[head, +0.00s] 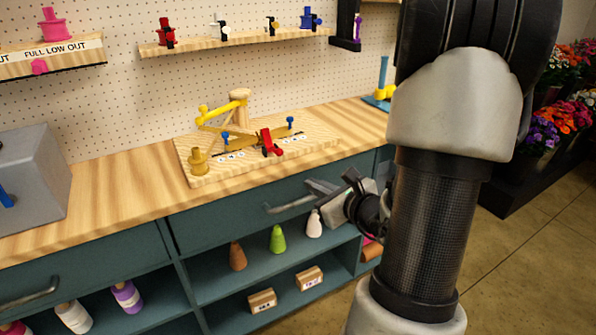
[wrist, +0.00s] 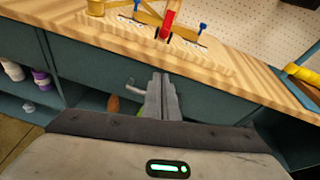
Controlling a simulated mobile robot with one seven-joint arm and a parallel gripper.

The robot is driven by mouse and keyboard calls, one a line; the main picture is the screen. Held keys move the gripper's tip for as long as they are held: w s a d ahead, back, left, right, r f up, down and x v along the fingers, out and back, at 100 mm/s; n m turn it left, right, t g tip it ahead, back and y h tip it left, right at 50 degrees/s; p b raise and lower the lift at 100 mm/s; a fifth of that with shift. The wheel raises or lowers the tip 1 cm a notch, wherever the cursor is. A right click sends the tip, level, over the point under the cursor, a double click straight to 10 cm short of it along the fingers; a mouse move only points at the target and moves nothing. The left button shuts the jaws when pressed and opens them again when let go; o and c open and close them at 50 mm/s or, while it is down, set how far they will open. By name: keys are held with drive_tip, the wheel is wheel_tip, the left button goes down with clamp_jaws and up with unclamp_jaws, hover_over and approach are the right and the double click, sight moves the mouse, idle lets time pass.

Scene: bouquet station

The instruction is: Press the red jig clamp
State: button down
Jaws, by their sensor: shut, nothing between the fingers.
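The red jig clamp (head: 268,143) sits at the front of a wooden jig board (head: 205,172) on the counter. It also shows near the top of the wrist view (wrist: 168,22), standing up from the board's front part. My gripper (head: 312,190) is shut and empty, in front of the cabinet drawers and below the counter's front edge. In the wrist view my gripper's fingertips (wrist: 161,78) point toward the counter edge, with the red clamp beyond and above them. A clear gap lies between the fingers and the clamp.
The jig also carries blue knobs (head: 290,121), a yellow arm (head: 222,105) and a wooden post (head: 240,95). A drawer handle (head: 290,204) juts out close to my gripper. A grey box (head: 35,175) stands on the counter at left. A shelf (head: 230,42) holds several coloured clamps.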

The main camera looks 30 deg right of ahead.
drive_tip(key=w+a, duration=0.1)
drive_tip(key=w, duration=1)
drive_tip(key=shift+a+r+b, duration=0.25)
drive_tip(key=shift+a+b, duration=0.05)
drive_tip(key=shift+b, duration=0.15)
drive_tip(key=shift+r, duration=0.2)
